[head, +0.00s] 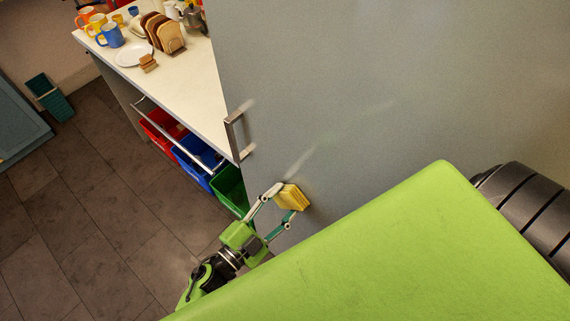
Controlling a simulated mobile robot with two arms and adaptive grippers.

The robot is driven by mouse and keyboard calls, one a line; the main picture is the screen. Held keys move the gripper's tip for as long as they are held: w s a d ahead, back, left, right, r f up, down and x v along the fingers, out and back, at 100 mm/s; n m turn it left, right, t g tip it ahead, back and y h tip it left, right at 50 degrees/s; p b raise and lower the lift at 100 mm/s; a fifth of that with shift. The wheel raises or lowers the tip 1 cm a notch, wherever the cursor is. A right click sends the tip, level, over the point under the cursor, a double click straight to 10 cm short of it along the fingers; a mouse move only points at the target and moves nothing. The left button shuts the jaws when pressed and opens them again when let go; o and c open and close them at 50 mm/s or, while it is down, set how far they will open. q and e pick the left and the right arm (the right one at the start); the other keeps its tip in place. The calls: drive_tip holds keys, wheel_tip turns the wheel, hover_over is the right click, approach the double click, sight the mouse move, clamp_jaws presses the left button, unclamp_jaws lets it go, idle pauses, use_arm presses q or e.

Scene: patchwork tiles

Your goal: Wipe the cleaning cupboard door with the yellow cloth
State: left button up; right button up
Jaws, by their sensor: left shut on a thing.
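The cleaning cupboard door (330,80) is a large plain grey panel that fills the upper right of the head view. It has a metal bar handle (233,134) near its left edge. The yellow cloth (291,197) is a small folded pad at the lower left part of the door. My left gripper (283,203) is shut on the cloth and holds it at the door's surface; I cannot tell if it touches. A pale streak runs up and right on the door above the cloth. My right gripper is not in view.
A white counter (185,88) with mugs, a plate (134,54) and a toast rack (165,32) stands left of the door. Red (163,132), blue (192,163) and green (230,188) bins sit below it. The tiled floor at left is mostly clear.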

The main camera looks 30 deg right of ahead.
use_arm(q)
drive_tip(key=shift+w+a+b, duration=0.15)
drive_tip(key=shift+w+a, duration=0.2)
drive_tip(key=shift+w, duration=0.65)
drive_tip(key=shift+w+a+b, duration=0.1)
drive_tip(key=shift+w+a, duration=0.2)
drive_tip(key=shift+w, duration=0.7)
drive_tip(key=shift+w+a+b, duration=0.15)
drive_tip(key=shift+w+a, duration=0.2)
drive_tip(key=shift+w, duration=0.65)
drive_tip(key=shift+w+a+b, duration=0.25)
drive_tip(key=shift+w+a, duration=0.1)
drive_tip(key=shift+w, duration=0.45)
drive_tip(key=shift+w+a+b, duration=0.2)
drive_tip(key=shift+w+a, duration=0.1)
drive_tip(key=shift+w, duration=0.5)
drive_tip(key=shift+s, duration=0.1)
drive_tip(key=shift+s+a, duration=0.1)
drive_tip(key=shift+a, duration=0.2)
drive_tip(key=p, duration=0.2)
approach(264, 172)
drive_tip(key=shift+d+f, duration=0.1)
drive_tip(key=shift+d, duration=0.05)
